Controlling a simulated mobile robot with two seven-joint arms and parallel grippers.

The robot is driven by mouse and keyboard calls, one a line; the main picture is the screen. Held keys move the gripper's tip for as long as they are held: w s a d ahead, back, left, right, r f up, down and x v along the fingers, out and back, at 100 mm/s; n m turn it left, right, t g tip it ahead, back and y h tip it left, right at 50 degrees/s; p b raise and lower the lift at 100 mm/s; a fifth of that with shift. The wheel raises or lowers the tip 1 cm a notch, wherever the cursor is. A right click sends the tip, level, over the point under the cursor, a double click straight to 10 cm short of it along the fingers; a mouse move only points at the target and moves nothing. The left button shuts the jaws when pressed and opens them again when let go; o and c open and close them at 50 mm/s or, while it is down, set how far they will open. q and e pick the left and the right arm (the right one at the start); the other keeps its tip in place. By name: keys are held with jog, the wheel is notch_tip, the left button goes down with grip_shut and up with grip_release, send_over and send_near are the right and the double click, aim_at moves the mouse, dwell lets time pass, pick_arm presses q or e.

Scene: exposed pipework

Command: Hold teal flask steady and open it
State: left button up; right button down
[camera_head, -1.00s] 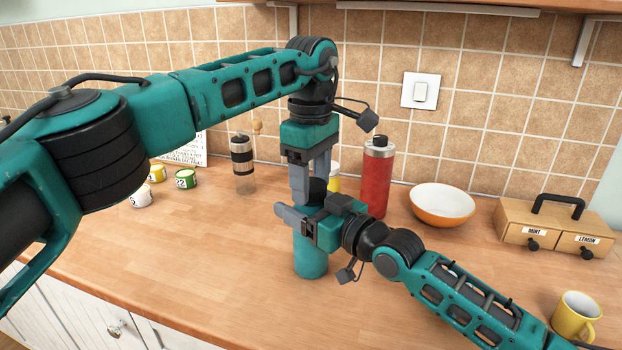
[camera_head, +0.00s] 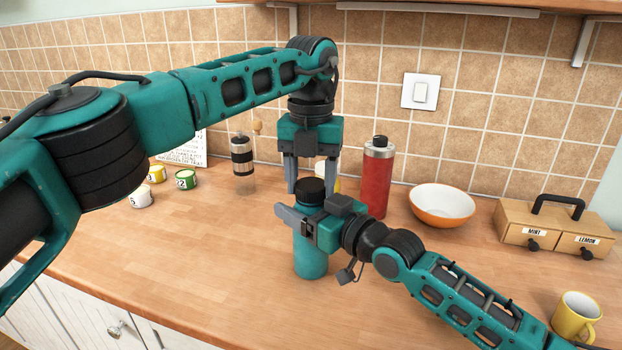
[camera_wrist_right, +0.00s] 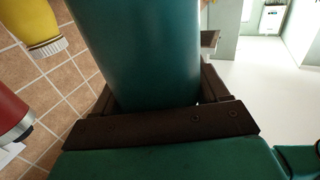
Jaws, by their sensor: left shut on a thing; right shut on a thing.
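The teal flask (camera_head: 311,258) stands upright on the counter with its black cap (camera_head: 312,187) on top. My right gripper (camera_head: 302,226) comes in from the right and is shut around the upper body of the flask. In the right wrist view the teal flask (camera_wrist_right: 158,50) fills the space between the jaws. My left gripper (camera_head: 311,184) points straight down from above, with one finger on each side of the black cap, shut on it. The far side of the cap and its seam with the flask are hard to see.
A red flask (camera_head: 375,180) stands close behind on the right, with a yellow container (camera_head: 331,178) partly hidden behind my left gripper. A bowl (camera_head: 442,205), drawer box (camera_head: 555,229) and yellow mug (camera_head: 577,317) are right. The front-left counter is clear.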

pick_arm(q)
jog(key=n, duration=1.1)
jog(key=shift+n, duration=0.3)
jog(key=n, duration=0.9)
jog(key=shift+r+n, duration=0.1)
jog(key=shift+n, duration=0.2)
jog(key=shift+r, duration=0.2)
jog(key=shift+r, duration=0.9)
